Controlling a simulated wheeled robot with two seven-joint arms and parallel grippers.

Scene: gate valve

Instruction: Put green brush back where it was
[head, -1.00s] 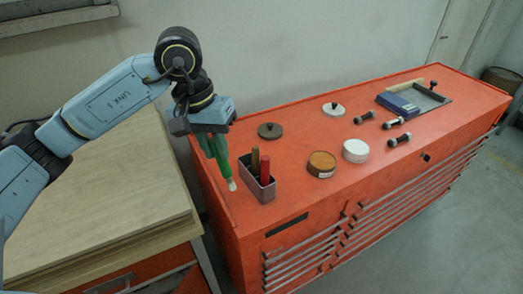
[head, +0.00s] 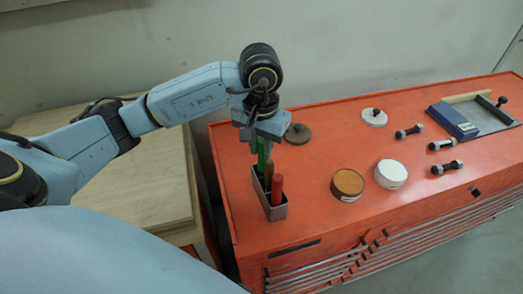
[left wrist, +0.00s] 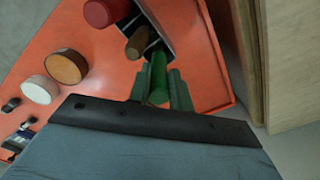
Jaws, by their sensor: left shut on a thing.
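The green brush (head: 261,150) is held upright in my left gripper (head: 262,148), which is shut on it. It stands over the rear end of the grey metal holder (head: 270,212), and its lower end is hidden there. I cannot tell how deep it sits. The holder also contains a brown-handled brush (head: 268,171) and a red-handled one (head: 277,188). In the left wrist view the green brush (left wrist: 158,75) lies between my two fingers, in line with the brown handle (left wrist: 138,43) and the red handle (left wrist: 105,12). My right gripper is not in view.
The holder stands on the orange cabinet top (head: 315,215). To its right are an orange-brown tin (head: 347,184), a white tin (head: 391,173), and several dark dumbbell-like pieces. A dark disc (head: 298,133) lies just behind my gripper. A wooden board (head: 130,185) stands left.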

